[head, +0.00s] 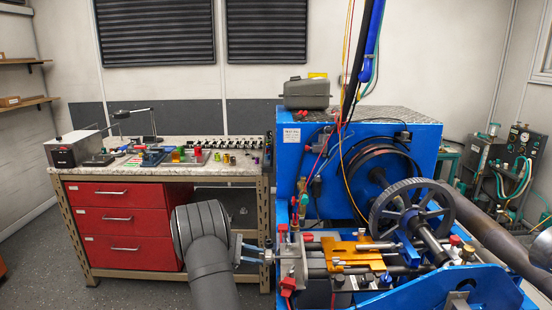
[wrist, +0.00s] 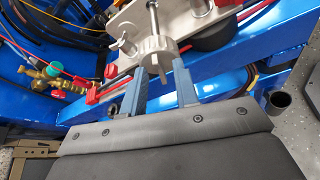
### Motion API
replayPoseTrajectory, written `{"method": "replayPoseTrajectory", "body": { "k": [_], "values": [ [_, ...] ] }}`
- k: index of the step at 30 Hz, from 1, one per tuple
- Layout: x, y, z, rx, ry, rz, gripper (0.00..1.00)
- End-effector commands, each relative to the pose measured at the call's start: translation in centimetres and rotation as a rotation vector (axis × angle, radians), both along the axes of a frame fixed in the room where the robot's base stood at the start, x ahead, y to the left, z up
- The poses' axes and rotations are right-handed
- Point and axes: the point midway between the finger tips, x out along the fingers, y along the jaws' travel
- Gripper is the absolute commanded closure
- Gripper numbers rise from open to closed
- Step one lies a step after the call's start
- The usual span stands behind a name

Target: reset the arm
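My gripper (wrist: 161,72) is in the lower middle of the head view (head: 268,253), at the left side of the blue test stand. Its two blue-grey fingers stand apart, with a gap between them. A pale lobed knob (wrist: 157,47) with a threaded rod through it sits at the fingertips in the wrist view. The rod end shows in the gap. I cannot tell whether the fingertips touch the knob. The knob is on a silver plate (wrist: 185,22) with several bolts. My dark grey wrist fills the bottom of the wrist view.
The blue test stand (head: 405,131) with a toothed wheel (head: 447,203) and hanging cables lies right of my gripper. A workbench (head: 222,142) with red drawers (head: 123,222) stands behind my arm. Open floor (head: 55,250) is at the left.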

Motion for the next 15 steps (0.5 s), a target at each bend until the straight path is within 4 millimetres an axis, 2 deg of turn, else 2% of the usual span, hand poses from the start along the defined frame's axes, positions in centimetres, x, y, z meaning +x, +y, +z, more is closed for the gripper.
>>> {"method": "replayPoseTrajectory", "body": {
  "k": [8, 11, 15],
  "values": [
    [0.0, 0.3, 0.1, 0.000, 0.000, 0.000, 0.72],
    [-0.1, 1.1, 0.4, 0.001, -0.001, 0.001, 0.72],
    [-0.4, 3.2, 1.2, 0.000, -0.002, 0.003, 0.72]
  ]
}}
